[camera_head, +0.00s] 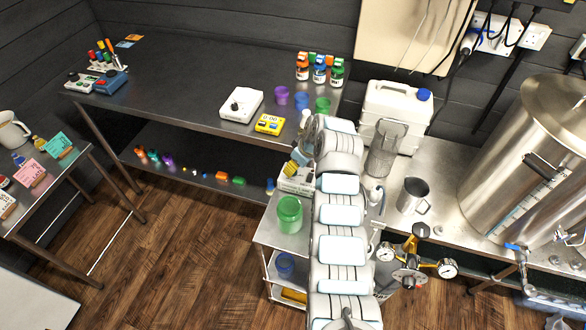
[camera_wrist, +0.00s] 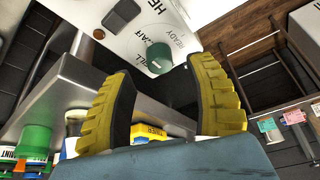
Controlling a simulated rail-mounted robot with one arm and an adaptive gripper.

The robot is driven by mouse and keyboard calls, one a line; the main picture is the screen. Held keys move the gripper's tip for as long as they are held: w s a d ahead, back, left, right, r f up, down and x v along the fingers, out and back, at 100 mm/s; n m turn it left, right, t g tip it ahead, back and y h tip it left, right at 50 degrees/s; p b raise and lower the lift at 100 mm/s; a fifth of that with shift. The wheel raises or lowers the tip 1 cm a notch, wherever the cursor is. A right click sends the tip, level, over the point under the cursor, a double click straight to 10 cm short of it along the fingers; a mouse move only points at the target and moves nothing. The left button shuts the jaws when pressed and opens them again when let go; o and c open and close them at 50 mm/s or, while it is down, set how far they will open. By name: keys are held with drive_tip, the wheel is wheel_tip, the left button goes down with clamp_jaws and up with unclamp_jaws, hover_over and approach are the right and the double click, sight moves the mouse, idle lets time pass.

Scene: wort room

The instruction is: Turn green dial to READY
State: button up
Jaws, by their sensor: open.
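In the wrist view a green dial (camera_wrist: 158,57) sits on a white panel (camera_wrist: 185,20). "READY" is printed beside it, and partly cut-off letters reading "HE" and "ILL" lie around it. I cannot tell where the dial points. My gripper (camera_wrist: 158,72) is open, with one yellow-and-black finger on each side of the view. The dial lies beyond the gap between the fingertips, apart from them as far as I can see. In the head view I cannot pick out the dial; my arm covers much of that area.
In the head view, a white device (camera_head: 241,105) and a yellow timer (camera_head: 269,124) stand on the dark bench (camera_head: 180,75). A green container (camera_head: 289,214) stands on a small cart below my arm. A steel jug (camera_head: 412,196) and brass gauges (camera_head: 417,263) are at right.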

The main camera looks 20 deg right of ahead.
drive_tip(key=shift+x, duration=1.7)
drive_tip(key=shift+s, duration=0.1)
clamp_jaws()
